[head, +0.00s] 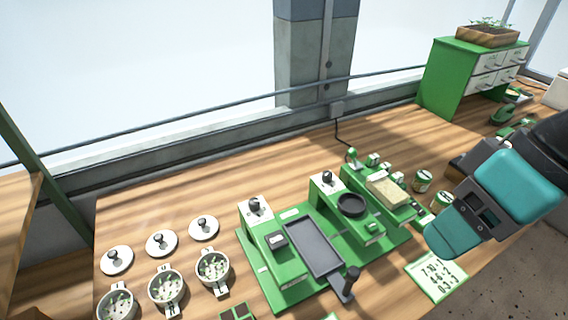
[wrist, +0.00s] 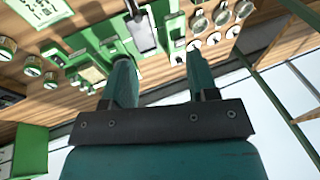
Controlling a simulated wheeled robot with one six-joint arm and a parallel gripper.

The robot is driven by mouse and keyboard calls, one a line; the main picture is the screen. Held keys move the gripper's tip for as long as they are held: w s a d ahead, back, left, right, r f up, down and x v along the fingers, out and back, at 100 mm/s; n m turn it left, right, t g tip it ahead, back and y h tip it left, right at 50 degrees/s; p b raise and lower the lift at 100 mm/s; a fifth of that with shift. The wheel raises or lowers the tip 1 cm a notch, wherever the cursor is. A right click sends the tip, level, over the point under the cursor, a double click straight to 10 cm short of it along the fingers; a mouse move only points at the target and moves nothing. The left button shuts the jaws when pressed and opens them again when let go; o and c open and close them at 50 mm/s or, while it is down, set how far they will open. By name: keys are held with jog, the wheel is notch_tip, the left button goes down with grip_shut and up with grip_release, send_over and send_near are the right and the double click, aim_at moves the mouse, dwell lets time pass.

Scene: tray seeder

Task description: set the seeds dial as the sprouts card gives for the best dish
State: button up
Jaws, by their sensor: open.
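Three round dishes with sprouts, left (head: 101,302), middle (head: 152,293) and right (head: 198,275), stand at front left; I cannot tell which is fullest. The green seeder (head: 270,290) bears two black knobs, left (head: 254,204) and right (head: 327,177); their labels are unreadable. My gripper (head: 440,240) is above the bench's right side. Its fingers (wrist: 163,80) are apart and empty.
Three white lids (head: 161,243) lie behind the dishes. A dark tray (head: 313,247) sits on the seeder, with a black handle (head: 350,279) at its front. Tins (head: 422,181) stand near my gripper. A green drawer cabinet (head: 447,77) is at the back right. The back left bench is bare.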

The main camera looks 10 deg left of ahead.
jog(key=w+a+m+h+b, duration=0.1)
jog(key=w+a+m, duration=0.15)
jog(key=w, duration=0.65)
jog(key=w+a+m+h, duration=0.15)
jog(key=w+m, duration=0.25)
jog(key=w, duration=0.5)
jog(key=m+h, duration=0.2)
jog(key=m, duration=0.6)
send_over(328, 173)
notch_tip(328, 173, down, 6)
jog(key=r, duration=0.1)
jog(key=shift+n+y, duration=0.25)
notch_tip(328, 173, down, 17)
jog(key=p, duration=0.3)
jog(key=c, duration=0.9)
